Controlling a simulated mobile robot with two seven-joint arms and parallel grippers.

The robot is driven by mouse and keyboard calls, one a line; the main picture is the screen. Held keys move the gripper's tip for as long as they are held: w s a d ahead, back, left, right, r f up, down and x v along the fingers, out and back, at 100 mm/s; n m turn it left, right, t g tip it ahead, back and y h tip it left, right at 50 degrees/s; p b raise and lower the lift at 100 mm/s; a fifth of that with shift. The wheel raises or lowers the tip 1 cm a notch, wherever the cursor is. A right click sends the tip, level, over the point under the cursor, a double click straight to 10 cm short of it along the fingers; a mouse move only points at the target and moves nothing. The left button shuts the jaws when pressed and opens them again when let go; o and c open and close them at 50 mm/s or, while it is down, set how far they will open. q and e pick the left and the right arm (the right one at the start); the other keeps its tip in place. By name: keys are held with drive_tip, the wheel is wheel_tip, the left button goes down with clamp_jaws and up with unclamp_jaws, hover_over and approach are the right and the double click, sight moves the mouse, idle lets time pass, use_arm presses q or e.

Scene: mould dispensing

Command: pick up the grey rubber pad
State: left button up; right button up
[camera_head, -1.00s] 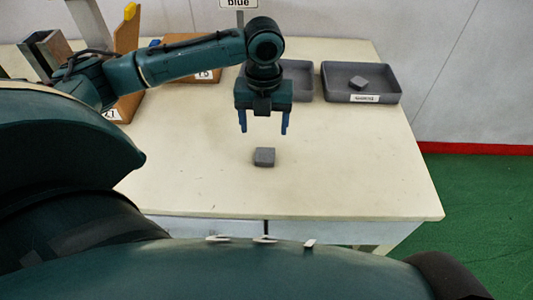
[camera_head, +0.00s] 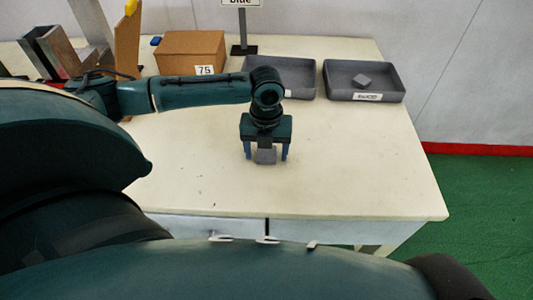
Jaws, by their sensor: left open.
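The grey rubber pad (camera_head: 266,157) is a small block on the cream table. My left gripper (camera_head: 266,155) points down over it, open, with one blue finger on each side of the pad. I cannot tell whether the fingers touch it. The gripper body hides part of the pad's far side. My right gripper is not in view.
A brown box (camera_head: 192,52) marked 75 and a sign stand (camera_head: 243,48) are at the back. The table's front right is clear.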

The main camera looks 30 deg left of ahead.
use_arm(q)
drive_tip(key=shift+c, duration=0.4)
drive_tip(key=c, duration=1)
